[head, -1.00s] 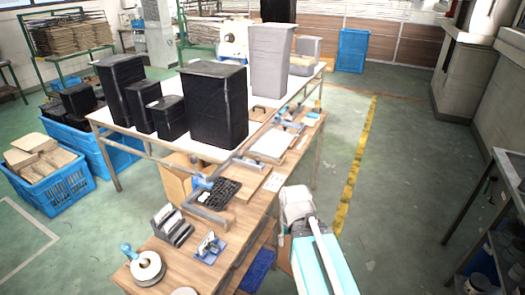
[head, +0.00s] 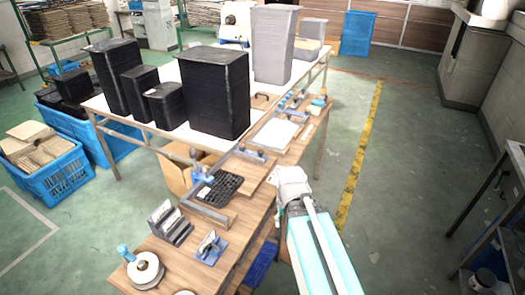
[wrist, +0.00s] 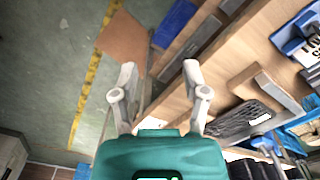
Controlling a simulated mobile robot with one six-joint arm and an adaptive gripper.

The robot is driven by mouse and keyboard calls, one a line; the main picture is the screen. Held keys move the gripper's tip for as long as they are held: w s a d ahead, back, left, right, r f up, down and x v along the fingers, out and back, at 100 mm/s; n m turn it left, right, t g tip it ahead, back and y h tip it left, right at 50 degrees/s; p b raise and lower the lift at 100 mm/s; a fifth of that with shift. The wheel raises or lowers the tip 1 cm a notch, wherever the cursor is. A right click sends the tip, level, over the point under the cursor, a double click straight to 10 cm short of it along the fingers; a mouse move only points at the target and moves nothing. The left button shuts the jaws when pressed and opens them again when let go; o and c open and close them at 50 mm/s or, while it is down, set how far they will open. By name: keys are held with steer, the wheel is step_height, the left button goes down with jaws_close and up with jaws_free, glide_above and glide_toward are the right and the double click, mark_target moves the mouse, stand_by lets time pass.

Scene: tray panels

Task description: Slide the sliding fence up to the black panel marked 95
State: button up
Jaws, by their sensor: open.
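A dark panel with a grid of openings (head: 222,187) lies on the wooden bench in the head view. An L-shaped grey-brown bar (head: 206,214), which looks like the fence, runs along its near side, with a blue clamp-like part (head: 202,174) close by. I cannot read a 95 on the panel. In the wrist view the dark panel (wrist: 240,121) and the L-shaped bar (wrist: 278,92) lie right of my gripper (wrist: 160,72). My gripper is open and empty, fingers apart. In the head view my gripper (head: 292,180) is beside the bench's right edge, partly hidden by my arm.
A panel rack (head: 170,223), a small blue fixture (head: 211,246) and a round spool (head: 146,270) stand on the near bench. A white table (head: 180,128) with black bins (head: 218,95) adjoins it behind.

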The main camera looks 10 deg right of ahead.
steer(key=shift+o, duration=0.7)
steer(key=shift+w, duration=0.15)
step_height(320, 180, up, 8)
steer(key=n+p, duration=0.2)
steer(key=p, duration=0.6)
glide_above(261, 151)
steer(key=shift+f, duration=0.15)
step_height(261, 151, down, 13)
steer(key=b, duration=1.3)
steer(key=shift+f+b, duration=0.15)
steer(key=shift+b, duration=0.2)
jaws_close()
